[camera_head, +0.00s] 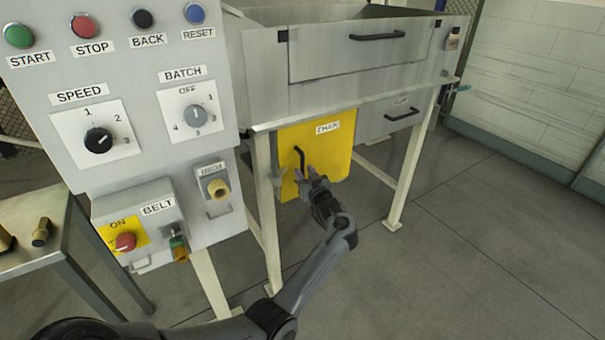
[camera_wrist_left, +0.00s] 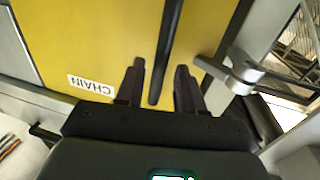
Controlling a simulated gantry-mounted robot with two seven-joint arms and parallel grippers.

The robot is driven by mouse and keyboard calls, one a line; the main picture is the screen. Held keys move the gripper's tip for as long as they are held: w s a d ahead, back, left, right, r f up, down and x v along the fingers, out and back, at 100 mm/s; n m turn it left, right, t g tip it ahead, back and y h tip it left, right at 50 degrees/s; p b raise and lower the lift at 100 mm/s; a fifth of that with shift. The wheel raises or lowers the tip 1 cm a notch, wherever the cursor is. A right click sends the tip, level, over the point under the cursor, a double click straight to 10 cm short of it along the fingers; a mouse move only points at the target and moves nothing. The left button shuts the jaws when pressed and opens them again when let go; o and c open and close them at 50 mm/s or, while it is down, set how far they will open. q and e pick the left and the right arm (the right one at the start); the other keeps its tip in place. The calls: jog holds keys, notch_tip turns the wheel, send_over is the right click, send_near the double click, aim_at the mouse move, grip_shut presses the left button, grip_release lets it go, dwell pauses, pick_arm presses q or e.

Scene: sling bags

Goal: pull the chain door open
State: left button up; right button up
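The yellow chain door (camera_head: 338,150) hangs below the grey machine body and bears a CHAIN label; it looks shut. Its black bar handle (camera_head: 299,157) is near the door's left side. My left gripper (camera_head: 305,172) is at the handle's lower end. In the left wrist view the gripper (camera_wrist_left: 160,85) is open, its two dark fingers on either side of the black handle (camera_wrist_left: 166,50), with gaps showing on both sides. The door (camera_wrist_left: 85,40) fills the upper left there, with its label upside down. My right gripper is not in view.
A metal latch or hinge piece (camera_wrist_left: 240,70) sits at the door's edge beside the fingers. A control panel (camera_head: 140,100) with buttons and knobs stands at the left. White frame legs (camera_head: 408,170) flank the door. The floor (camera_head: 450,250) at right is clear.

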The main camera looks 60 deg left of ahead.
pick_arm(q)
jog(key=shift+b+x, duration=0.45)
jog(key=shift+x, duration=1)
jog(key=shift+c, duration=0.5)
grip_shut()
